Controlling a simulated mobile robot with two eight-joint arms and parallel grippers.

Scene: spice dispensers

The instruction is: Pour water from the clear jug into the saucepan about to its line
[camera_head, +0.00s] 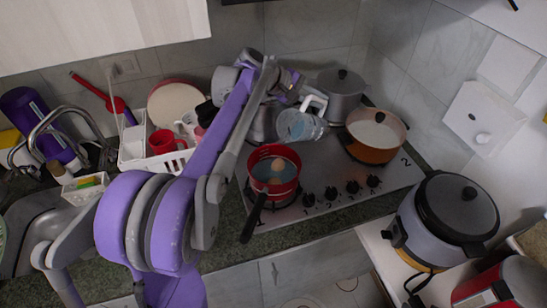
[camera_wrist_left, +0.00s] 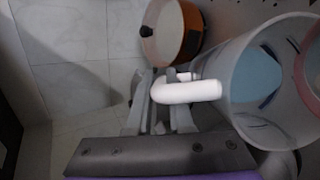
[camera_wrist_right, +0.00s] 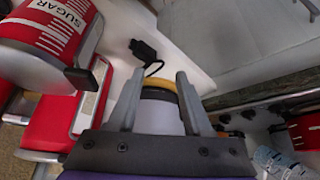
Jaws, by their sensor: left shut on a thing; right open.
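The clear jug (camera_head: 303,128) with a white handle is held above the hob and holds bluish water. My left gripper (camera_head: 297,92) is shut on its handle; the handle (camera_wrist_left: 188,92) and the clear wall (camera_wrist_left: 240,115) also show in the left wrist view. The jug looks tilted; I see no clear stream. The red saucepan (camera_head: 262,193) with a black handle sits on the hob just left of and below the jug in the head view. It holds dark bluish liquid and a brown, egg-like thing. Its line cannot be made out. My right gripper (camera_wrist_right: 158,85) is open and empty.
An orange pot (camera_head: 370,153) and a grey lidded pot (camera_head: 340,92) stand on the hob (camera_head: 335,170). A rice cooker (camera_head: 430,225) stands at the right; it also shows behind the right gripper's fingers. A white rack (camera_head: 150,160) stands left of the hob.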

